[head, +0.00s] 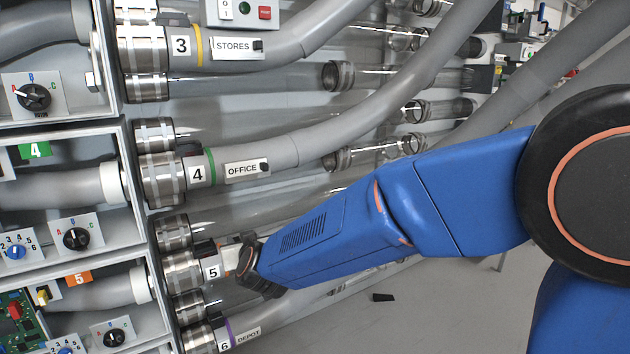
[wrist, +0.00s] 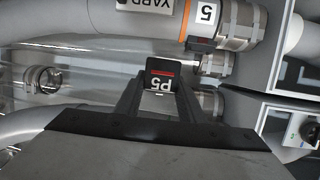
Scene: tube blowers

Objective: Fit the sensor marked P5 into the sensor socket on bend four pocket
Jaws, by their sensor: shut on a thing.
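My gripper (wrist: 160,86) is shut on the sensor marked P5 (wrist: 160,74), a small black block with a red stripe and an upside-down white P5 in the wrist view. It is held in front of the pipes, apart from the number 5 pipe as far as I can see. In the head view my black wrist hides the fingers and sensor. The grey number 4 bend (head: 290,142), with a green ring and OFFICE label (head: 242,170), runs above my arm. A small black block (head: 264,166) sits at the label's right end; I cannot tell whether it is the socket.
The number 5 pipe label (head: 213,271) is beside my wrist. Clear tubes (head: 400,77) and grey bends fill the wall. Control compartments (head: 75,235) with dials stand at left. A small black piece (head: 383,297) lies on the floor, which is otherwise open nearby.

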